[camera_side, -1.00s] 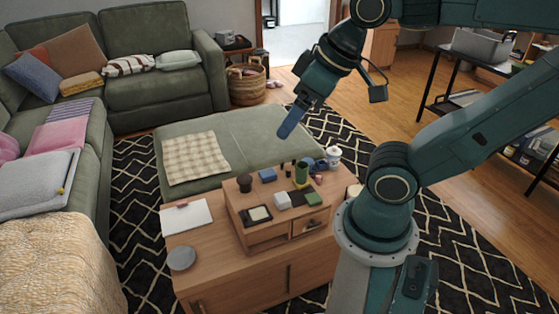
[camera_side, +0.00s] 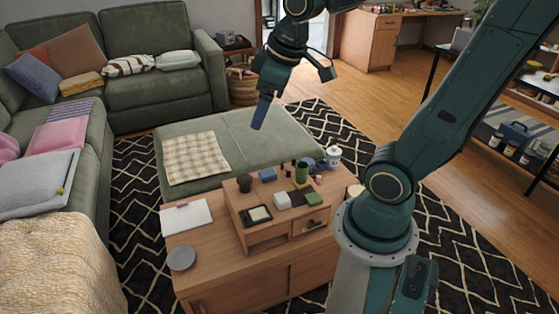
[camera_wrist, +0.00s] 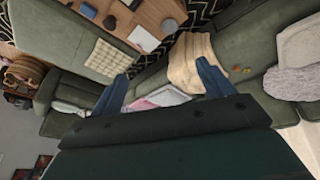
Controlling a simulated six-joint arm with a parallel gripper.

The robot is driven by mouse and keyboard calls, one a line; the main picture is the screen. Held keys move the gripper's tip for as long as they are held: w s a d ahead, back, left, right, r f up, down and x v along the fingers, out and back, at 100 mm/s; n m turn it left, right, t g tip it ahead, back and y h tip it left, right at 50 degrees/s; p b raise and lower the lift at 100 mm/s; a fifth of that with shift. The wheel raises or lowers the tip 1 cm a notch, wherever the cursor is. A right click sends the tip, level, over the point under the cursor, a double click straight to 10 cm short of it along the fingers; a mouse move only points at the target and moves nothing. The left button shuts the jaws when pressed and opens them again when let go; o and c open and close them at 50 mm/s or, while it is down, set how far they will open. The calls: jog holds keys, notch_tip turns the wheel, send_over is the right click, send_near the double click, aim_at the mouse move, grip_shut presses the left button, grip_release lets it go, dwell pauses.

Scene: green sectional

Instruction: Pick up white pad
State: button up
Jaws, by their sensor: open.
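The white pad (camera_side: 187,217) lies flat on the left part of the wooden table, with a small reddish mark at its top edge. It also shows in the wrist view (camera_wrist: 144,39), near the table edge. My gripper (camera_side: 258,122) hangs in the air above the green ottoman, behind and to the right of the pad, well apart from it. In the wrist view my gripper (camera_wrist: 160,84) has its two blue fingers spread wide with nothing held between them.
A grey disc (camera_side: 181,258) lies in front of the pad. A checkered cloth (camera_side: 196,157) lies on the ottoman (camera_side: 240,136) behind.

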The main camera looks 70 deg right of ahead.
jog(key=w+d+f+n+g, duration=0.1)
jog(key=w+d+f+n, duration=0.1)
jog(key=w+d+f, duration=0.5)
jog(key=n+y, duration=0.2)
jog(key=n, duration=0.1)
send_over(282, 197)
jog(key=w+a, duration=0.1)
jog(key=w, duration=0.1)
notch_tip(282, 197, down, 19)
jog(key=s+d+f, duration=0.2)
jog(key=s+f, duration=0.1)
jog(key=f, duration=0.3)
jog(key=s+d+f+n+y, duration=0.1)
jog(key=s+d+f, duration=0.1)
jog(key=f, duration=0.5)
jog(key=shift+s+d+n, duration=0.3)
jog(key=shift+s+d, duration=0.05)
jog(key=shift+s, duration=0.1)
jog(key=shift+f, duration=0.15)
jog(key=shift+x, duration=4.25)
jog(key=shift+w+a, duration=0.1)
jog(key=shift+a, duration=0.1)
jog(key=shift+x, duration=2.5)
